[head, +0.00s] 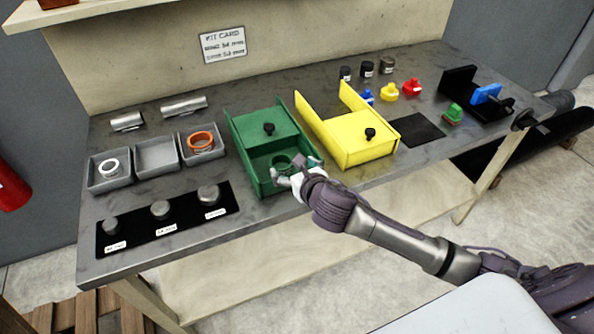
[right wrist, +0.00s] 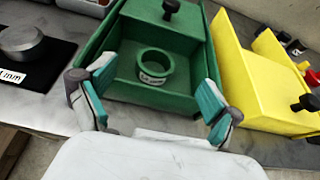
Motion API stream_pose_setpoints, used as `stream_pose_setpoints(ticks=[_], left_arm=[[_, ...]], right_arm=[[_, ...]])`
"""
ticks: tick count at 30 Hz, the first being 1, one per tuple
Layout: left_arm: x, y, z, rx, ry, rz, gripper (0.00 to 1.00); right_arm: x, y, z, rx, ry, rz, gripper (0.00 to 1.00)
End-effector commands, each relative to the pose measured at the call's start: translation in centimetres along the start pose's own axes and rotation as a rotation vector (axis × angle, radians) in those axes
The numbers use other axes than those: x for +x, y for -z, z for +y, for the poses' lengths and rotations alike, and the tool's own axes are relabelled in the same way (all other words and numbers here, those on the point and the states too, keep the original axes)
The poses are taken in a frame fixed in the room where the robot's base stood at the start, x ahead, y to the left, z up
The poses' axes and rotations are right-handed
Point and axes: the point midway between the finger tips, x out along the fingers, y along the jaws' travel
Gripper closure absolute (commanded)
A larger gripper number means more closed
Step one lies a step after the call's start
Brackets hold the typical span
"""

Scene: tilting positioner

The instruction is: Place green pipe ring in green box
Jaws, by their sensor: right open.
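The green pipe ring (right wrist: 155,68) lies inside the open front part of the green box (right wrist: 189,99), with a pale label on its side. In the head view the ring (head: 282,162) shows partly behind my right gripper (head: 298,171). The green box (head: 237,135) stands on the table, its rear part covered by a lid with a black knob. In the right wrist view my right gripper (right wrist: 155,108) is open and empty, its fingers spread at the front of the box, apart from the ring. My left gripper is not in view.
The yellow box (head: 357,151) stands right of the green box. Grey trays (head: 157,158) stand at left, one with an orange ring (head: 200,141), one with a white ring (head: 108,168). A black mat (head: 162,224) with metal plugs lies in front of them.

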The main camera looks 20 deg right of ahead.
Motion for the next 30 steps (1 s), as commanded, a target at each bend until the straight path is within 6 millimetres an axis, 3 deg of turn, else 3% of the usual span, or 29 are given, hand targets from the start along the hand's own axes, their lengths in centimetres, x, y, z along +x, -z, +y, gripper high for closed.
stream_pose_setpoints(ticks=[7, 23, 26, 30], left_arm=[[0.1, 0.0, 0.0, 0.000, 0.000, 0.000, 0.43], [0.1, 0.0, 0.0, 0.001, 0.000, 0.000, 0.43], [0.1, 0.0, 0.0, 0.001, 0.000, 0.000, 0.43], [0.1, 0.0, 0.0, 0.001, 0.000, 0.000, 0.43]], right_arm=[[-2.2, 0.0, 0.0, 0.000, 0.001, -0.001, 0.09], [-2.4, -0.1, 0.0, 0.004, 0.001, -0.002, 0.09], [-2.7, 0.5, 0.3, 0.075, 0.003, 0.015, 0.09], [-4.5, 3.1, 1.2, 0.415, 0.033, 0.094, 0.09]])
